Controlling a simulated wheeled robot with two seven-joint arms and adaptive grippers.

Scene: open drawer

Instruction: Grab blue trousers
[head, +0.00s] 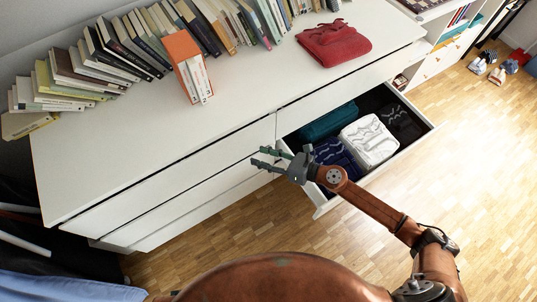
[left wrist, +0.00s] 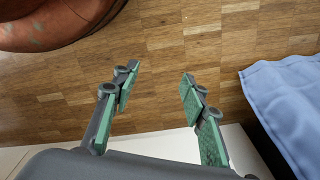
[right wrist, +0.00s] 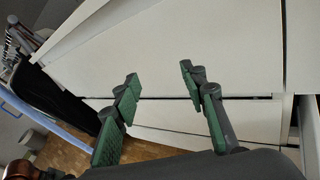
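A folded dark blue garment (head: 336,154) with lighter marks lies in the open drawer, in its front left part. It looks like the blue trousers, though I cannot make out its cut. My right gripper (head: 268,158) is left of it, in front of the closed drawer fronts, and partly covers the drawer's left corner. It is open and empty, as the right wrist view (right wrist: 158,75) also shows. My left gripper (left wrist: 160,75) is open and empty above the wooden floor. It is not in the head view.
The open drawer (head: 402,150) also holds a teal item (head: 327,122), a white folded item (head: 369,142) and a black one (head: 400,122). The white dresser top (head: 150,140) bears books and a red folded garment (head: 334,43). A light blue cloth (left wrist: 290,105) lies beside my left gripper.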

